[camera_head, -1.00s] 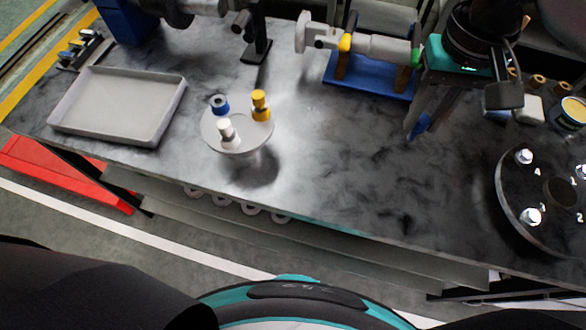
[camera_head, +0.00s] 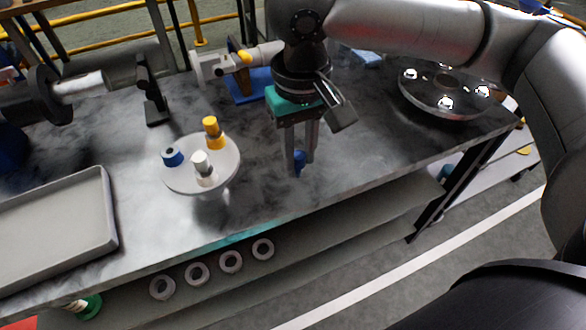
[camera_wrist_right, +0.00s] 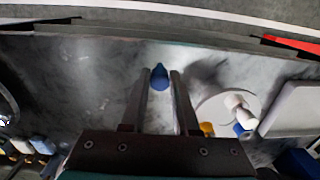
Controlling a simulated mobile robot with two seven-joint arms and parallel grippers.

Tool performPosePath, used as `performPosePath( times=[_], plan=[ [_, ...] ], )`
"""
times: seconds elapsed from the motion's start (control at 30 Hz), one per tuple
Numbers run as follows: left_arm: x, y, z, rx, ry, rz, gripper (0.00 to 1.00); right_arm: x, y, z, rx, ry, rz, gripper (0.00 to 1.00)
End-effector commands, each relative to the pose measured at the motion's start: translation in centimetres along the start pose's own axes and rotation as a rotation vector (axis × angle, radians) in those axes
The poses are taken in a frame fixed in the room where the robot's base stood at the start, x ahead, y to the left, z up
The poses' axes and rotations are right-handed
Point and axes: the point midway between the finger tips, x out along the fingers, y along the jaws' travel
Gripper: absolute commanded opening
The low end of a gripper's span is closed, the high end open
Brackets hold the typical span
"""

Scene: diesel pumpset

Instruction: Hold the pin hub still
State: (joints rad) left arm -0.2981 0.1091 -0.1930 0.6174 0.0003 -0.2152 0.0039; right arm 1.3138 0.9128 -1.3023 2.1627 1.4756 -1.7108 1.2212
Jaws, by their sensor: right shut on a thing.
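The pin hub (camera_head: 222,172) is a pale round disc on the bench. It carries a blue piece (camera_head: 172,156), a yellow pin (camera_head: 212,133) and a white pin (camera_head: 203,168). In the wrist view the hub (camera_wrist_right: 210,105) is right of the fingers, apart from them. My right gripper (camera_head: 299,165) points down over the bench, to the right of the hub. It is shut on a small blue piece (camera_wrist_right: 159,77) between its fingertips, which also shows in the head view (camera_head: 299,158).
A grey tray (camera_head: 112,215) lies at left. A blue stand (camera_head: 240,92) with a shaft is behind the gripper. A bolted flange (camera_head: 425,88) sits at back right. Several rings (camera_head: 231,261) are on the shelf below. The bench between hub and flange is mostly clear.

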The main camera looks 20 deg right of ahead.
Motion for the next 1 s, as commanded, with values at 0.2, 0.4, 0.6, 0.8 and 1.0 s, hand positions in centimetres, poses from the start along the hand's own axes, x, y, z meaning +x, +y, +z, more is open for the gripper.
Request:
performPosePath(
  times=[0.2,0.4,0.6,0.8,1.0],
  plan=[
    [0.8,0.9,-1.9,-0.007,0.033,0.011,1.0,0.7,0.0,0.0,0.003,0.0,-0.001,0.0],
    [0.7,1.2,-2.1,-0.005,0.035,0.015,1.0,0.6,0.0,0.0,0.002,0.0,-0.001,0.0],
    [0.7,1.0,-1.6,-0.003,0.025,0.012,1.0,0.1,-1.1,-1.5,-0.003,0.002,-0.006,0.0],
    [0.7,0.9,-1.5,-0.003,0.025,0.011,1.0,-1.6,-4.7,-5.4,-0.018,0.004,-0.016,0.0],
    [0.7,0.9,-1.5,-0.004,0.024,0.011,1.0,-3.9,-9.2,-8.8,-0.039,0.001,-0.019,0.0]
  ],
)
